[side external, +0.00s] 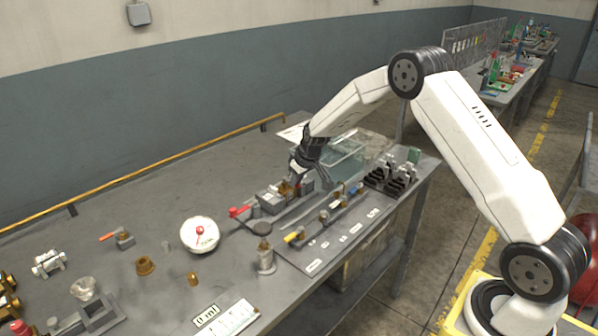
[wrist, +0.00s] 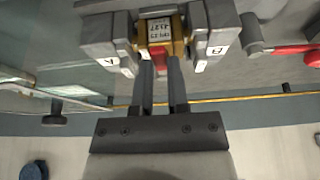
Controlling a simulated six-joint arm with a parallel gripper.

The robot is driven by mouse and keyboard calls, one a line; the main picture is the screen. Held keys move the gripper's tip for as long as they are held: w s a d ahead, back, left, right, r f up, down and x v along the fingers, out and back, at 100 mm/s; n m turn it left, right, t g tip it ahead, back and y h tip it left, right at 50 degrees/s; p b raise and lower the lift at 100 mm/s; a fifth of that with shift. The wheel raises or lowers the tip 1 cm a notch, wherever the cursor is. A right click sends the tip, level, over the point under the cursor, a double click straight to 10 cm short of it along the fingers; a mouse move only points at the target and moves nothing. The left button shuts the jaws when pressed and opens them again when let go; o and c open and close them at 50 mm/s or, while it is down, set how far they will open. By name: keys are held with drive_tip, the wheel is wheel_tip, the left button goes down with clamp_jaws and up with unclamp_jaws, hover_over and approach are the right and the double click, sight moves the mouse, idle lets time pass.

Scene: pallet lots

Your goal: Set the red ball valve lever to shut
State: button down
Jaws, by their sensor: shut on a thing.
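In the wrist view my gripper (wrist: 161,88) has its two dark fingers on either side of a small red piece (wrist: 159,63), shut on it. This piece lies against a brass block (wrist: 177,35) with a printed label. Grey blocks marked A (wrist: 108,50) and B (wrist: 210,45) flank the brass block. A red lever (wrist: 296,50) reaches in from the right edge, apart from my fingers; it also shows in the side view (side external: 240,211). There my gripper (side external: 297,176) is down at the grey fixture (side external: 270,202). The fingertips are too small there to make out.
A clear bin (side external: 345,158) stands right behind my gripper. A panel with several small valves (side external: 320,226) lies in front, beside a black rack (side external: 385,180). Bare bench lies at the back left.

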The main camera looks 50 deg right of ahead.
idle(0.4)
drive_tip(key=c, duration=0.6)
unclamp_jaws()
drive_tip(key=shift+v, duration=3.9)
drive_tip(key=shift+s, duration=0.1)
drive_tip(key=shift+g, duration=0.9)
drive_tip(key=s+a, duration=0.4)
drive_tip(key=s, duration=0.5)
drive_tip(key=s+a, duration=0.4)
drive_tip(key=s, duration=0.5)
drive_tip(key=s+a, duration=0.5)
drive_tip(key=s, duration=0.3)
drive_tip(key=shift+s+a, duration=0.1)
drive_tip(key=shift+s, duration=0.3)
